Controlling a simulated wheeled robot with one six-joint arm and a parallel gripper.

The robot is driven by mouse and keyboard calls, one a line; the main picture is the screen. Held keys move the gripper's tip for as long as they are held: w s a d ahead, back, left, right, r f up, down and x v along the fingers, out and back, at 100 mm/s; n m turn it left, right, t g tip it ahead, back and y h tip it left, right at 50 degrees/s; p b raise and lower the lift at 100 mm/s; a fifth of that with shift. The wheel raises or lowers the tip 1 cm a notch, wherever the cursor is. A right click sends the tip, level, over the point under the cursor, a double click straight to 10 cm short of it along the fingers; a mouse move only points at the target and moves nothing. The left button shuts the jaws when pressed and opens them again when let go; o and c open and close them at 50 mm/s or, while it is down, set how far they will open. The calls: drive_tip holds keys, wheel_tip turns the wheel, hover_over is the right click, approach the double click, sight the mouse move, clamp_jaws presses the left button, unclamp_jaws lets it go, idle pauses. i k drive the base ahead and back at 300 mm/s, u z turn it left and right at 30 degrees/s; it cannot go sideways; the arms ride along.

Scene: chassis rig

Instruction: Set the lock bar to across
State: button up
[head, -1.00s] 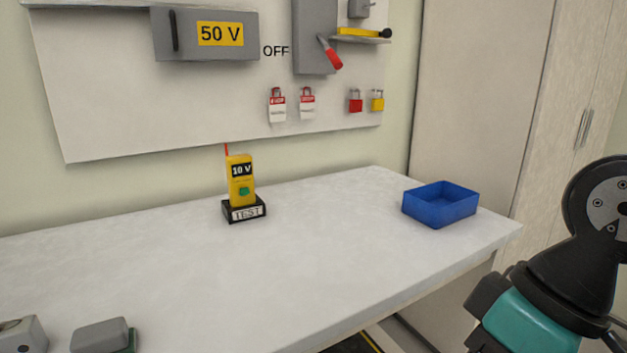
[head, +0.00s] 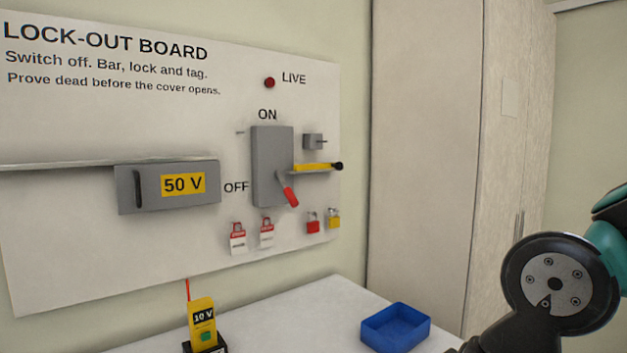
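The lock bar (head: 312,167) is a yellow bar with a black knob (head: 337,166) at its right end. It lies level on a small grey ledge, to the right of the grey switch box (head: 268,160) on the board. The red switch handle (head: 290,196) points down and right, on the OFF side. My arm shows at the right edge of the head view. My gripper is out of the picture.
Below the switch hang two red-and-white tags (head: 238,238), a red padlock (head: 313,223) and a yellow padlock (head: 334,219). A grey 50 V cover (head: 168,186) is at left. A yellow tester (head: 203,322) and a blue bin (head: 396,327) stand on the bench (head: 290,315).

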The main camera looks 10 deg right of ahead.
sight(338, 166)
drive_tip(key=u, duration=0.05)
drive_tip(key=k, duration=0.6)
drive_tip(key=z, duration=0.7)
drive_tip(key=i, duration=1.4)
drive_tip(key=u, duration=0.1)
